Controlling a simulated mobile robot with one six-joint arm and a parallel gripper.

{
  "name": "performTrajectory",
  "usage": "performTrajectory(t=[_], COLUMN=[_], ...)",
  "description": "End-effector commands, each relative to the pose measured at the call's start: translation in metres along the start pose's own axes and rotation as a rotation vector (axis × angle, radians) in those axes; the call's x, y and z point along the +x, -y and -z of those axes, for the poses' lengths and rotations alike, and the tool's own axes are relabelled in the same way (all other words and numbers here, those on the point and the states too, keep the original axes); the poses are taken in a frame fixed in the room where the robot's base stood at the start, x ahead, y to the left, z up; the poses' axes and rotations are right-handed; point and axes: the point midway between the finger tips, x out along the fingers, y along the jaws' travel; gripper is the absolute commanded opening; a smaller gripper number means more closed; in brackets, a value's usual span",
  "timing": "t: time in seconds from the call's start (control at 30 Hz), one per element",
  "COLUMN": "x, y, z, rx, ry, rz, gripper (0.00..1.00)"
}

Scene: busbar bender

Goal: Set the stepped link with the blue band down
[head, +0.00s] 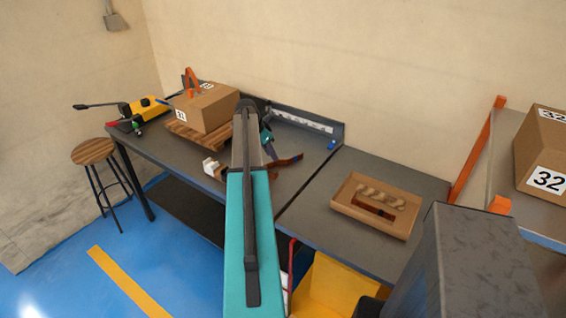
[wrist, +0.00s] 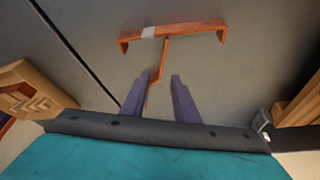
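In the wrist view, the two purple fingers of my gripper (wrist: 160,88) stand apart. A thin copper stepped link (wrist: 158,68) runs along the inner side of the left finger, with a visible gap to the right finger. Its far end reaches a copper bracket with bent ends and a white band (wrist: 148,32); I cannot tell whether they touch.
A cardboard tray with several parts (head: 345,210) stands on the right table. A box marked 31 (head: 208,108) sits on a wooden pallet at the back left, near a yellow tool (head: 143,106). A white block (head: 209,166) lies left of my arm. The tables meet at a seam.

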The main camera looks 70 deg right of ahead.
Motion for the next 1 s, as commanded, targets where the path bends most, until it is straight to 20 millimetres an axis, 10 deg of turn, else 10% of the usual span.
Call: performTrajectory(t=[1.0], x=[0.050], y=[0.001], z=[0.001], rx=[-0.001], ry=[0.000], rz=[-0.001], gripper=[0.28])
